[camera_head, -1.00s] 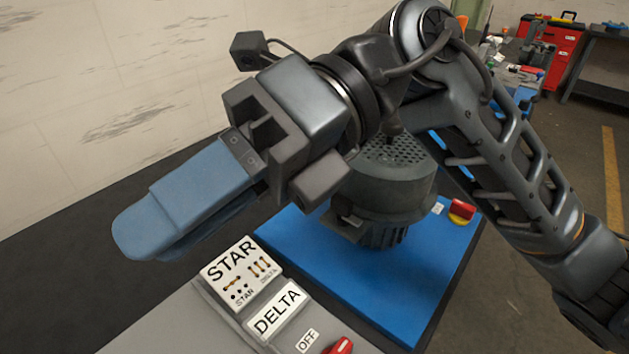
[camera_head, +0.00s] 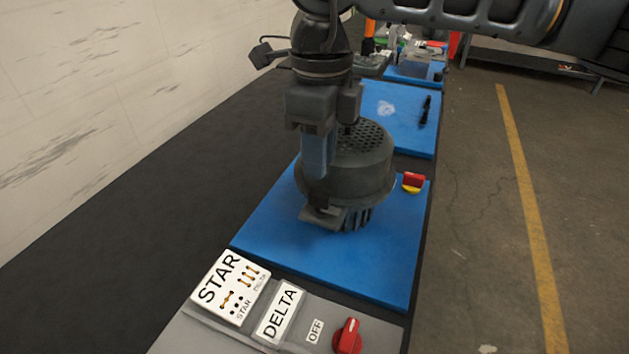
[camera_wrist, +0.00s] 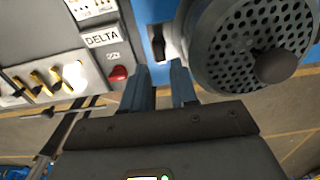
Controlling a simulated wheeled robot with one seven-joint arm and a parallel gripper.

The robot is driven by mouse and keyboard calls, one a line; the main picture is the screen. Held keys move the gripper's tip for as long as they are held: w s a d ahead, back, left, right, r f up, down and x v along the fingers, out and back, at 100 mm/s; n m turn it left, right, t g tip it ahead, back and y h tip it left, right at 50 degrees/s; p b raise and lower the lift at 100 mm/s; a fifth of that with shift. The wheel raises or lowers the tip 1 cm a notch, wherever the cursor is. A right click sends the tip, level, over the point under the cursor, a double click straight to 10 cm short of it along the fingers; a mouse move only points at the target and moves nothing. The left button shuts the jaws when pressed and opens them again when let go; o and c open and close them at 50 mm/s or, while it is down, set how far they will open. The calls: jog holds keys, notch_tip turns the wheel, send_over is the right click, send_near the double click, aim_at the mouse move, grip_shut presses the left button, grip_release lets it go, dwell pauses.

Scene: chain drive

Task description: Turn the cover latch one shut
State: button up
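The motor (camera_head: 352,165) stands on a blue mat, with a round perforated cover (camera_head: 362,138) on top; the cover also shows in the wrist view (camera_wrist: 258,42). A small grey box or bracket (camera_head: 324,217) sits at its near side. In the wrist view a small dark upright piece (camera_wrist: 158,46), possibly the cover latch, lies on a pale part beside the cover. My gripper (camera_head: 316,198) points down at the motor's near left side. In the wrist view my gripper (camera_wrist: 160,66) has its two blue fingers apart and empty, their tips just short of the dark piece. Contact cannot be told.
A grey panel with STAR (camera_head: 229,287) and DELTA (camera_head: 279,312) plates and a red knob (camera_head: 347,335) stands in front. A red and yellow switch (camera_head: 412,182) is at the blue mat's (camera_head: 275,240) right edge. The wall (camera_head: 110,90) is at left.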

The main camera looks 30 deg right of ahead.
aim_at(319, 192)
jog(key=shift+f+p, duration=0.45)
jog(key=shift+f, duration=2.5)
grip_shut()
